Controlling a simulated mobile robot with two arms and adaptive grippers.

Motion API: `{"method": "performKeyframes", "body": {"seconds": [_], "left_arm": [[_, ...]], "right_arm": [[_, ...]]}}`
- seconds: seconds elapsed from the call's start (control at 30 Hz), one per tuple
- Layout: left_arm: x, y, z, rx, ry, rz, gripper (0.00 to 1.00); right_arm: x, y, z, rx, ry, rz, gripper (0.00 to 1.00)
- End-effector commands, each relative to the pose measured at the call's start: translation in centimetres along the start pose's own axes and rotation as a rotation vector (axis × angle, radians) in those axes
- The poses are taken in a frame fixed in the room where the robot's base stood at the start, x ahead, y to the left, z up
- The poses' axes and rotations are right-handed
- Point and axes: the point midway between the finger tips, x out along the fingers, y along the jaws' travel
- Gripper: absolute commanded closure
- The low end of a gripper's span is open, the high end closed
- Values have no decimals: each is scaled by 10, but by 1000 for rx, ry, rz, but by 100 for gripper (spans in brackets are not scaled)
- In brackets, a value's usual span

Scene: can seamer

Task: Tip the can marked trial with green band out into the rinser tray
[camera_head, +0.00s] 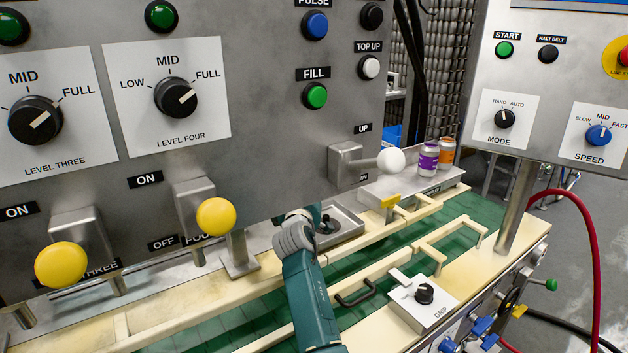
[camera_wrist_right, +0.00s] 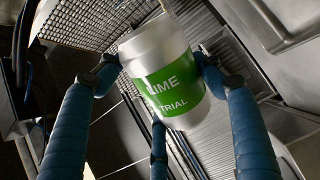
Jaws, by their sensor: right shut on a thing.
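The can marked trial (camera_wrist_right: 168,78) is silver with a green band reading LIME TRIAL. In the right wrist view it is tilted between the blue fingers of my right gripper (camera_wrist_right: 155,72), which is shut on it. In the head view a teal arm of mine rises from the bottom to the metal tray (camera_head: 358,234), which has a dark round fitting inside and looks like the rinser tray. The gripper and can cannot be made out there, so I cannot tell how the can stands over the tray. My left gripper is not in view.
A purple can (camera_head: 428,158) and an orange can (camera_head: 447,152) stand on a metal ledge at the back. The filler panel with its white-knobbed lever (camera_head: 390,160) overhangs the tray. Pale guide rails (camera_head: 440,232) cross the green belt (camera_head: 480,208). A GRIP box (camera_head: 424,302) stands at front right.

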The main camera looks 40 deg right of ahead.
Motion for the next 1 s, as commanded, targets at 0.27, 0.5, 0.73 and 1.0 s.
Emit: {"method": "performKeyframes", "body": {"seconds": [0.27,0.5,0.73,1.0], "left_arm": [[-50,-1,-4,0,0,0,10],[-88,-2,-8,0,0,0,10],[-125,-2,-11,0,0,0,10],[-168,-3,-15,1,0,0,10]], "right_arm": [[0,32,-7,-296,-1,7,71],[0,51,-11,-591,-2,13,71],[0,62,-5,-877,-2,22,71],[0,72,7,-1231,-3,29,71]]}}
